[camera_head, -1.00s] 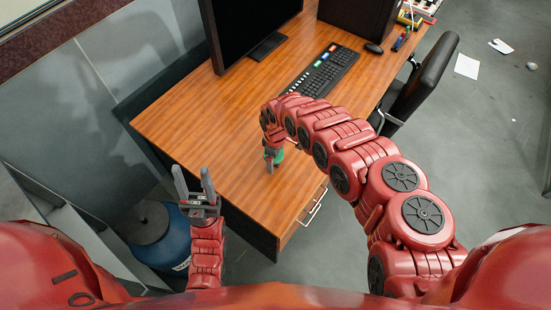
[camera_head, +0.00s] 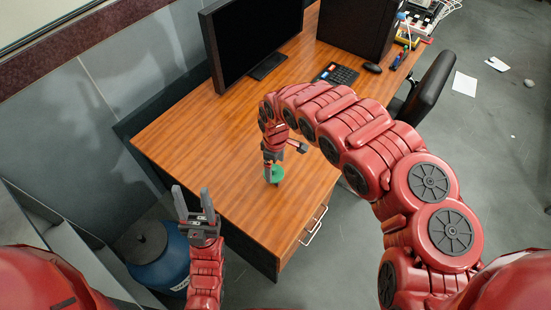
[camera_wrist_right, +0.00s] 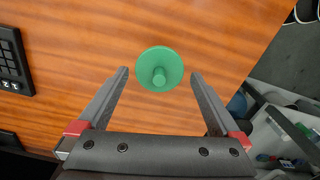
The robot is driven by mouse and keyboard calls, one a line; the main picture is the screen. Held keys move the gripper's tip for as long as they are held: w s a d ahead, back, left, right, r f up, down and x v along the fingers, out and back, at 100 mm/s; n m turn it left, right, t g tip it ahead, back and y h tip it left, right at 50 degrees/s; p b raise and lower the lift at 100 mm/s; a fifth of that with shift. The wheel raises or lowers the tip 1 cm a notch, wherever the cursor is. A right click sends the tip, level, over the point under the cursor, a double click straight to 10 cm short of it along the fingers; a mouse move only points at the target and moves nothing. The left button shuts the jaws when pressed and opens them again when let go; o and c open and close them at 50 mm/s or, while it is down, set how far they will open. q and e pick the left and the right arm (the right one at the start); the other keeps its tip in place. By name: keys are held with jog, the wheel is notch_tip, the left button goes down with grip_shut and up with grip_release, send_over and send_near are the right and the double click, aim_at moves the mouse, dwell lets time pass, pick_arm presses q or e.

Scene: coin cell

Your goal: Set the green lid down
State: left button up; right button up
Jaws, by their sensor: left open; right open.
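My right gripper (camera_head: 270,172) is above the desk at the lid. In the right wrist view its two fingers (camera_wrist_right: 158,78) are spread apart, one on each side of the lid's lower part, with gaps between them and the lid. My left gripper (camera_head: 193,203) is open and empty, pointing up, left of the desk's front corner.
A monitor (camera_head: 250,40), a keyboard (camera_head: 335,75) and a mouse (camera_head: 372,68) stand toward the back of the desk (camera_head: 190,135). A black chair (camera_head: 430,90) is at the right. A blue bin (camera_head: 165,260) stands on the floor at the left. The desk's middle is clear.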

jog(key=shift+r, duration=2.2)
